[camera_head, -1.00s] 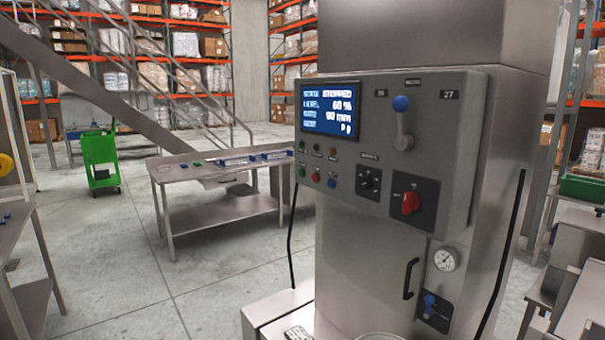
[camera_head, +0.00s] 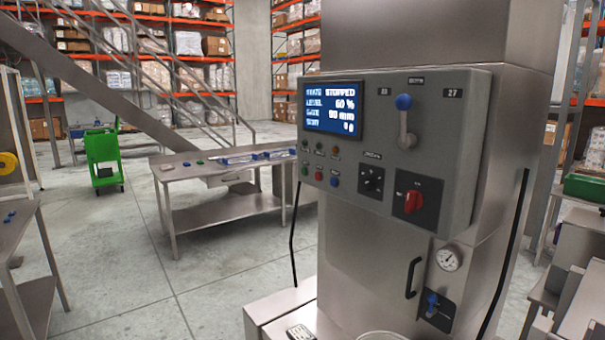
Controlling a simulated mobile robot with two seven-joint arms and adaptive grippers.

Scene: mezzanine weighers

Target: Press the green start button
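The grey control panel (camera_head: 385,140) is on the front of a steel machine (camera_head: 425,35). The small green button (camera_head: 304,170) is at the left of the panel's lower button row. A red button (camera_head: 318,175) and a blue button (camera_head: 334,181) are to its right. Small lamps (camera_head: 320,148) sit above this row. The lit blue screen (camera_head: 332,108) reads STOPPED, with a level of 60 % and a 90 mm value. Neither of my grippers is in view, and nothing covers the green button.
The panel also has a blue-knobbed lever (camera_head: 404,122), a black selector (camera_head: 370,181) and a red rotary switch (camera_head: 411,202). A steel table (camera_head: 215,170) stands behind left, with a green cart (camera_head: 103,157) farther left. Open floor (camera_head: 150,285) lies left of the machine.

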